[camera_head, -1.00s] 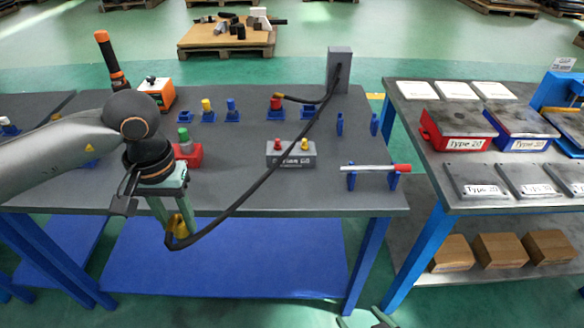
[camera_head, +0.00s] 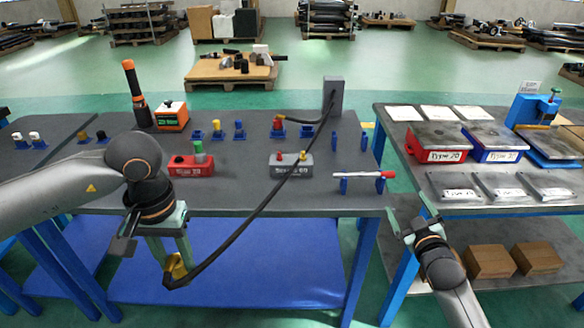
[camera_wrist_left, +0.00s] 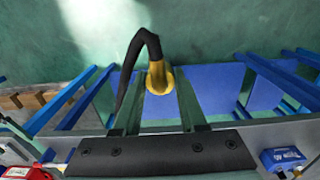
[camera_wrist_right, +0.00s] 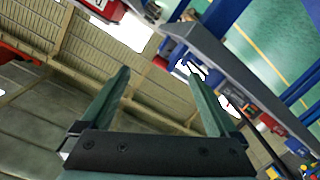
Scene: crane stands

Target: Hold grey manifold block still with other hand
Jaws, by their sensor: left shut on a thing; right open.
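The grey manifold block (camera_head: 291,166) sits on the dark table top, with a red and a yellow fitting on its top. My left gripper (camera_head: 175,262) is shut on the yellow end fitting (camera_wrist_left: 158,77) of a black hose, in front of the table's near edge and to the left of the block. The hose (camera_head: 250,215) runs from there up past the block to a grey post. My right gripper (camera_head: 415,222) is open and empty, to the right of the table and apart from the block. In the right wrist view its fingers (camera_wrist_right: 160,100) are spread with nothing between them.
A red block (camera_head: 190,166) with a green fitting stands left of the grey block. A red-tipped rod (camera_head: 362,175) lies on blue supports to its right. The grey post (camera_head: 333,98) stands behind. The right-hand table (camera_head: 470,205) holds trays and plates.

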